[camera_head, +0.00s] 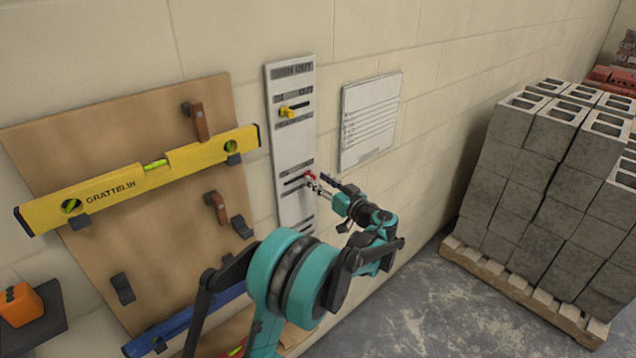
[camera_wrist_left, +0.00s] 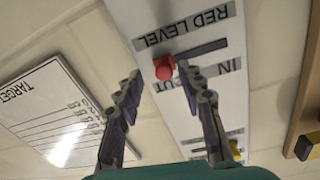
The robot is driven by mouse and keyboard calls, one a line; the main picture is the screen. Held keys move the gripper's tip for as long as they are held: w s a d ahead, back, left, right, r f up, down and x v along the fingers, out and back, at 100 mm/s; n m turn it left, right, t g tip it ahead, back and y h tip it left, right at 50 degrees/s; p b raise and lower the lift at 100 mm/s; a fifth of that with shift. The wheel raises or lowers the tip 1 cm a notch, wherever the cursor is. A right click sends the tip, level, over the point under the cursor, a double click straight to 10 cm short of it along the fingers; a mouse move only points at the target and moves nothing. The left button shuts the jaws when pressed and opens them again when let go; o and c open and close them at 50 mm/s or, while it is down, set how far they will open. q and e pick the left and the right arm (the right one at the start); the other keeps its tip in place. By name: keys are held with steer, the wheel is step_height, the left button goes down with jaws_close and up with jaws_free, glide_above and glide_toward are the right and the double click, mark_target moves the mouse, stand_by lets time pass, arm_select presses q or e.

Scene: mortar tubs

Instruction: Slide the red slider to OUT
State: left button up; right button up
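The red slider (camera_head: 309,175) is a small red knob at the right end of its dark slot on the white wall panel (camera_head: 289,150). The left wrist view, where the lettering is upside down, shows the red slider (camera_wrist_left: 164,67) at the slot end away from the IN label (camera_wrist_left: 231,65). My left gripper (camera_head: 322,183) is open at the panel. In the left wrist view its fingertips (camera_wrist_left: 159,70) stand either side of the knob, one very close and the other with a gap.
A yellow slider (camera_head: 287,112) sits higher on the panel. A white target sheet (camera_head: 370,120) hangs to its right. A wooden board (camera_head: 130,120) with a yellow spirit level (camera_head: 140,180) is on the left. Grey blocks (camera_head: 550,180) on a pallet stand at the right.

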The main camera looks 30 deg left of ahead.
arm_select(q)
steer(key=shift+s, duration=0.1)
steer(key=v, duration=1.2)
steer(key=s+a+f+m+g+h, duration=0.1)
steer(key=s+a+m+h, duration=0.1)
steer(key=s+m+h, duration=0.3)
steer(key=s+a+f+g+h, duration=0.1)
steer(key=s+a+f+h, duration=0.1)
steer(key=s, duration=0.5)
steer(key=s+d+f+m+h, duration=0.3)
steer(key=s+d+h, duration=0.1)
steer(key=s, duration=0.4)
steer(key=s+d+f+m+t+h, duration=0.1)
steer(key=s+d+f+m+h, duration=0.2)
steer(key=s, duration=0.6)
steer(key=d+h, duration=0.2)
steer(key=d, duration=0.1)
steer(key=shift+s+d+f, duration=0.2)
steer(key=shift+s+f, duration=0.15)
